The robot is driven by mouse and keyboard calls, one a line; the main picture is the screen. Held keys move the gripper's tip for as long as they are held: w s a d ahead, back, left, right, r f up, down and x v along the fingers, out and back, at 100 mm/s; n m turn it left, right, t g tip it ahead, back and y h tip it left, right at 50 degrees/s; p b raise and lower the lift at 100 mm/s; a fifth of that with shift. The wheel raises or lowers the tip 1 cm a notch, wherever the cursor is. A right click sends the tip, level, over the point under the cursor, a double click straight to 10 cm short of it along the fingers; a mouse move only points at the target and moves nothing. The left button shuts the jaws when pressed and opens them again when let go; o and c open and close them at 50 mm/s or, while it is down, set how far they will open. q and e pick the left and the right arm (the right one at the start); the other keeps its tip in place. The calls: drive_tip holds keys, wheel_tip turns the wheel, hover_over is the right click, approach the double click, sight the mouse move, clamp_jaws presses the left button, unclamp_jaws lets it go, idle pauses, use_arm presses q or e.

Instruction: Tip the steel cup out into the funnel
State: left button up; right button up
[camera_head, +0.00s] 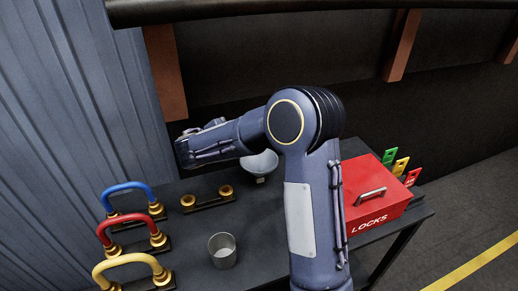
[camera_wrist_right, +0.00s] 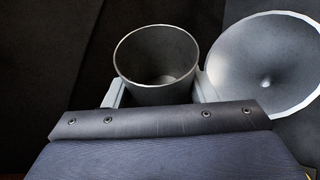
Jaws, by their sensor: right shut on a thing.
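The grey steel cup (camera_wrist_right: 158,62) is held upright or nearly so between the pale fingers of my right gripper (camera_wrist_right: 160,94) in the right wrist view. Its mouth faces the camera; a paler patch shows at its bottom, and I cannot tell what it is. In the head view the funnel (camera_head: 260,166) is partly hidden by my right arm. The held cup is hidden there. My left gripper is not in view.
Another grey cup (camera_head: 222,251) stands on the dark table (camera_head: 190,235). Blue (camera_head: 128,187), red (camera_head: 122,220) and yellow (camera_head: 130,261) handles stand at left, near a brass-knobbed bar (camera_head: 207,202). A red LOCKS box (camera_head: 372,193) and coloured tags (camera_head: 400,165) are at right.

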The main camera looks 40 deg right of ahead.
drive_tip(key=p, duration=0.1)
drive_tip(key=w+n+g+p, duration=0.1)
drive_tip(key=p, duration=0.1)
drive_tip(key=shift+a+r, duration=0.15)
drive_tip(key=shift+r, duration=0.05)
drive_tip(key=w+f+n+g+h+p, duration=0.1)
drive_tip(key=w+f+n+g+p, duration=0.2)
drive_tip(key=f, duration=0.4)
drive_tip(key=shift+w+a+f+n+p, duration=0.2)
drive_tip(key=shift+w+a+n+p, duration=0.15)
drive_tip(key=shift+n+p, duration=0.25)
idle(0.4)
